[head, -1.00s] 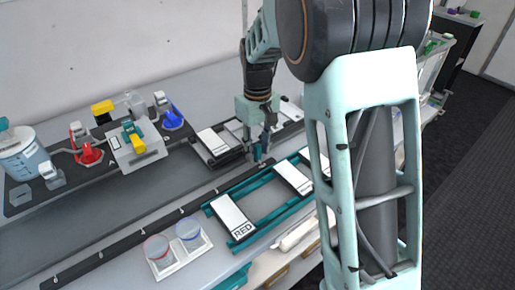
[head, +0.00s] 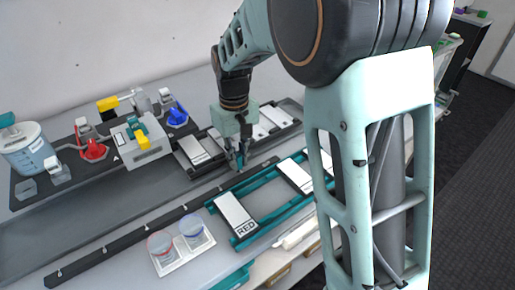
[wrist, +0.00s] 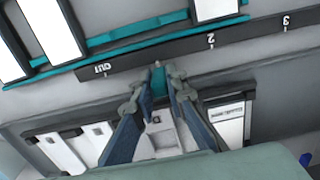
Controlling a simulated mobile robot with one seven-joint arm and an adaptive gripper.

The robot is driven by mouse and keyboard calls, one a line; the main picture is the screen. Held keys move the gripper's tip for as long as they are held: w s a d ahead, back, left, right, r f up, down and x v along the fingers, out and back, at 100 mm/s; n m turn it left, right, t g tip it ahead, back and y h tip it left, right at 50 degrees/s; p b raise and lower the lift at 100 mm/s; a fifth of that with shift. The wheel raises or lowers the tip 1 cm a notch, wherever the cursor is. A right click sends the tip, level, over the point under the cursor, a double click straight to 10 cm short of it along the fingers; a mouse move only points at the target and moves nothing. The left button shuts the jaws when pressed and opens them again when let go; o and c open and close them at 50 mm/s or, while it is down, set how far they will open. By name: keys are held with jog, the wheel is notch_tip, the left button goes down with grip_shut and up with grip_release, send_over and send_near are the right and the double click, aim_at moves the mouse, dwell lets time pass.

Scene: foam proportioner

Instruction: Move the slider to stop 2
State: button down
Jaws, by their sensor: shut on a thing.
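The slider (wrist: 158,80) shows in the wrist view as a small teal piece at the edge of a long black rail (wrist: 145,57). My gripper (wrist: 161,82) is shut on it, one finger on each side. The slider stands between the mark "OUT" (wrist: 102,68) and the mark for stop 2 (wrist: 210,39), apart from both. Mark 3 (wrist: 286,21) lies further right. In the head view my gripper (head: 238,168) is low over the right part of the rail (head: 120,241); the slider is hidden there by the fingers.
A teal frame (head: 268,222) with white cards, one marked RED, lies in front of the rail. Two cups stand in a white tray (head: 205,243). Behind the rail are black trays with white panels (head: 198,150) and a console (head: 140,143). The rail's left part is clear.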

jog(key=s+a, duration=0.1)
jog(key=a, duration=0.1)
jog(key=s+a, duration=0.1)
jog(key=a, duration=0.1)
jog(key=s+a, duration=0.2)
jog(key=shift+s+a, duration=0.1)
jog(key=c, duration=1.9)
grip_release()
jog(key=shift+c, duration=0.2)
jog(key=shift+r, duration=0.15)
notch_tip(320, 180, up, 12)
